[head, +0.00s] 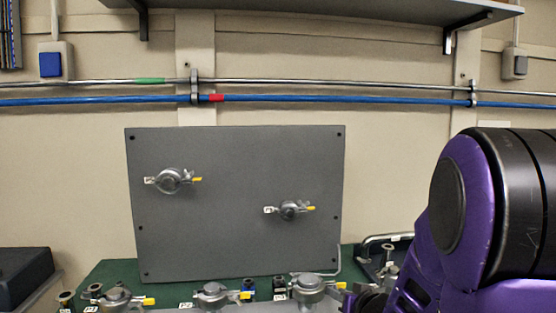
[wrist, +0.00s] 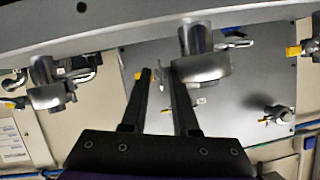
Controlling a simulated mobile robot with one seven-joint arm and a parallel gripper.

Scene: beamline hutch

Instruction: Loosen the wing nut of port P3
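In the head view, several clamped ports with yellow-tipped parts stand along the front of the green bench: one at left (head: 116,297), one in the middle (head: 212,294) and one at right (head: 308,286). Two more clamps, an upper left one (head: 170,181) and a lower right one (head: 289,210), sit on the grey panel. I cannot read which label is P3. In the wrist view, my gripper (wrist: 160,72) is open, with a gap between its two dark fingers. Its fingertips are beside a round metal clamp (wrist: 203,68); a thin metal piece (wrist: 184,70) shows near the right fingertip. Contact cannot be told.
The grey panel (head: 235,245) stands upright behind the bench ports. Blue and metal pipes (head: 330,98) run along the wall, below a shelf (head: 310,8). A dark box (head: 22,275) is at left. My purple arm covers the lower right. Another clamp (wrist: 48,90) is left of my fingers.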

